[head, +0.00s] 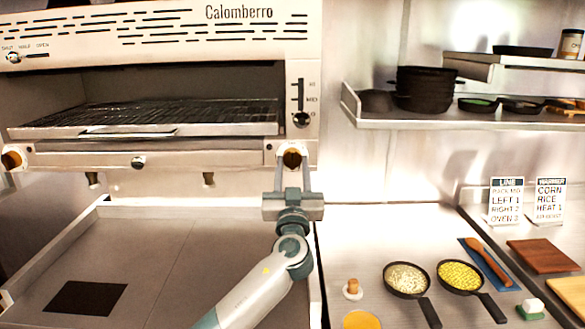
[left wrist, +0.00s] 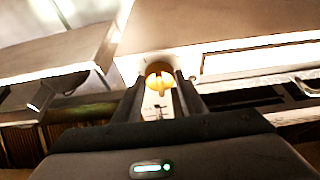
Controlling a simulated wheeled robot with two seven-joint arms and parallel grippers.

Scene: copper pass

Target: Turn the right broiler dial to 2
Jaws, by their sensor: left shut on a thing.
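The broiler (head: 150,150) is a cream unit marked Calomberro at the left of the head view. Its right dial (head: 292,157) is dark with a brass-coloured ring, low on the right front post. My left gripper (head: 292,172) reaches up to this dial, with its fingers on either side. In the left wrist view the brass dial (left wrist: 160,80) shows between the two fingers (left wrist: 160,95), which are shut on it. The dial's setting is too small to read. The left dial (head: 12,159) is at the broiler's far left. My right gripper is out of view.
A slider knob (head: 302,119) sits just above the right dial. A card (head: 506,201) reads LEFT 1, RIGHT 2, OVEN 2. Two pans of food (head: 408,279) (head: 461,276) stand on the right counter. Dark pans (head: 425,90) are stacked on the shelf.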

